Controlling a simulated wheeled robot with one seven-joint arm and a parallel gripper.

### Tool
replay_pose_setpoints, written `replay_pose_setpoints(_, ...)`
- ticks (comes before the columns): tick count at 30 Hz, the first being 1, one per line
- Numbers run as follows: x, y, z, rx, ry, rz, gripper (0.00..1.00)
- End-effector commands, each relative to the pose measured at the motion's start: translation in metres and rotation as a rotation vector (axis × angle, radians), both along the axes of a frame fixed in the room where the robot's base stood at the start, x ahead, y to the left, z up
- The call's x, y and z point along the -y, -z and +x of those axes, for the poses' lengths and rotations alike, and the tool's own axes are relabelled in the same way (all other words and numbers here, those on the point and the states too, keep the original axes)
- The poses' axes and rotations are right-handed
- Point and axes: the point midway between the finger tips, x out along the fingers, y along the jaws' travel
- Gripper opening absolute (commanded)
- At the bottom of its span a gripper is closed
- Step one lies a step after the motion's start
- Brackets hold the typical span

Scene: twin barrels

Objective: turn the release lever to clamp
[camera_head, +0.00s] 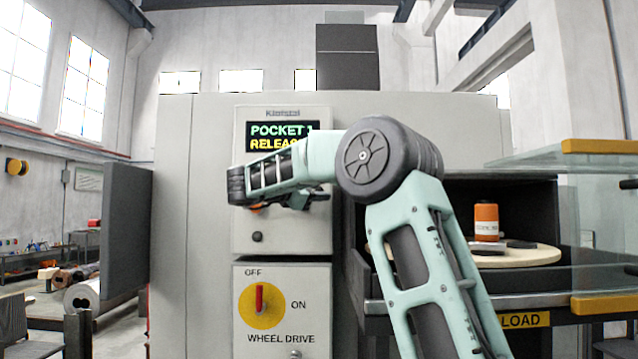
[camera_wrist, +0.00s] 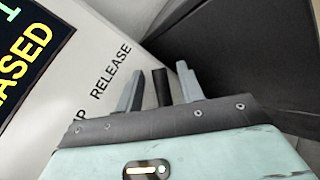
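In the wrist view, a short black lever handle (camera_wrist: 161,88) stands between the two grey fingers of my gripper (camera_wrist: 159,88). The fingers are open, with a visible gap on each side of the handle. The word RELEASE is printed on the pale panel (camera_wrist: 103,60) beside it, and the label below it is mostly hidden behind my gripper. In the head view my gripper (camera_head: 318,196) is at the panel's right edge, below the display (camera_head: 283,132), which reads POCKET 1 and a partly covered RELEASED. I cannot make out the lever there.
A yellow WHEEL DRIVE dial (camera_head: 246,309) with a red handle sits lower on the cabinet (camera_head: 205,240), pointing to OFF. To the right, an orange and white container (camera_head: 486,222) stands on a round plate (camera_head: 540,257) in an open bay. Glass guards (camera_head: 560,160) with yellow edges project there.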

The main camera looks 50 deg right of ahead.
Motion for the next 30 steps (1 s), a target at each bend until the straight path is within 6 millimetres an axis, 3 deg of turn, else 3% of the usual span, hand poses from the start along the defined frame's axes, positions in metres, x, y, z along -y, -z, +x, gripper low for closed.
replay_pose_setpoints(5, 0.012, -0.001, -0.001, -0.001, 0.001, 0.001, 0.38)
replay_pose_setpoints(14, 0.014, 0.000, -0.001, 0.000, -0.001, 0.001, 0.38)
replay_pose_setpoints(18, 0.014, 0.000, -0.001, -0.001, -0.001, 0.001, 0.00)
replay_pose_setpoints(30, 0.020, 0.003, 0.000, -0.025, -0.001, -0.023, 0.00)
